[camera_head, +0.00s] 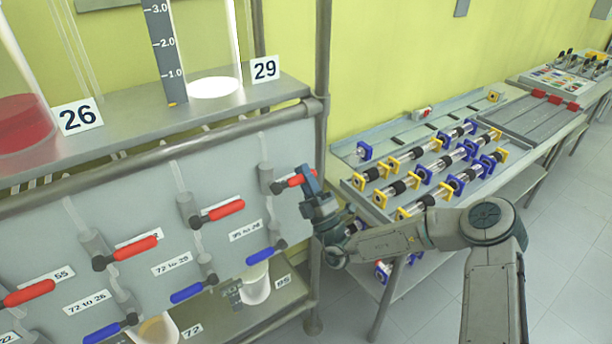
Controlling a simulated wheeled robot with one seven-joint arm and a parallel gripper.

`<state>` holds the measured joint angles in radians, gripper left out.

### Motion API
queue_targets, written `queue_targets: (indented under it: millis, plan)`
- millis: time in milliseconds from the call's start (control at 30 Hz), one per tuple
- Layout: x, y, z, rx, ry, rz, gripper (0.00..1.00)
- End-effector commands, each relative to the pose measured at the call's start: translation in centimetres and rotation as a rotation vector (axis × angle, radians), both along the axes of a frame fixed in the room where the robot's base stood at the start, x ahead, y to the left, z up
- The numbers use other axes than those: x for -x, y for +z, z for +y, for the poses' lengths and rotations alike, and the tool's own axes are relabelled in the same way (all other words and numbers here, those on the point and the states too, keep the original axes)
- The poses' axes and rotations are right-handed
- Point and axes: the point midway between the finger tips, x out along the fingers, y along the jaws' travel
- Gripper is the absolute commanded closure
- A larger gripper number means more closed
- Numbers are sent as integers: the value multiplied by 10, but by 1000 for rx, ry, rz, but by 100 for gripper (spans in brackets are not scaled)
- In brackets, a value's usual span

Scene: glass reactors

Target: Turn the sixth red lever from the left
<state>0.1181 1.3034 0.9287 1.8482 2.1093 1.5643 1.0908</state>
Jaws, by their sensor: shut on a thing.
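Several red levers show on the grey panel, stepping from lower left to upper right. The rightmost red lever (292,182) sits below the plate "29", on a grey valve at the panel's right end. My gripper (306,180) is shut on the outer end of this lever and hides its tip. The lever lies nearly level, tilted slightly up to the right. The other red levers (224,211), (136,249) and (28,293) point the same way. Levers farther left are out of view, so I cannot count its place.
Blue levers (266,252) sit lower on the panel, above a shelf (235,318) with containers. A bench (345,150) with glass tube assemblies is at the right. The floor (570,260) there is clear.

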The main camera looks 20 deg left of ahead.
Motion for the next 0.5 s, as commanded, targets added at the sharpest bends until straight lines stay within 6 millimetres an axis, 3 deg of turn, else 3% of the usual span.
queue_targets:
  millis: [67, 100, 167, 500]
  plan:
    - [0, -2, 0, 1, 1, 4, 100]
    - [0, -2, 0, 1, 1, 4, 75]
    - [0, -2, 0, 1, 1, 4, 58]
    - [1, -3, -1, 1, 1, 2, 57]
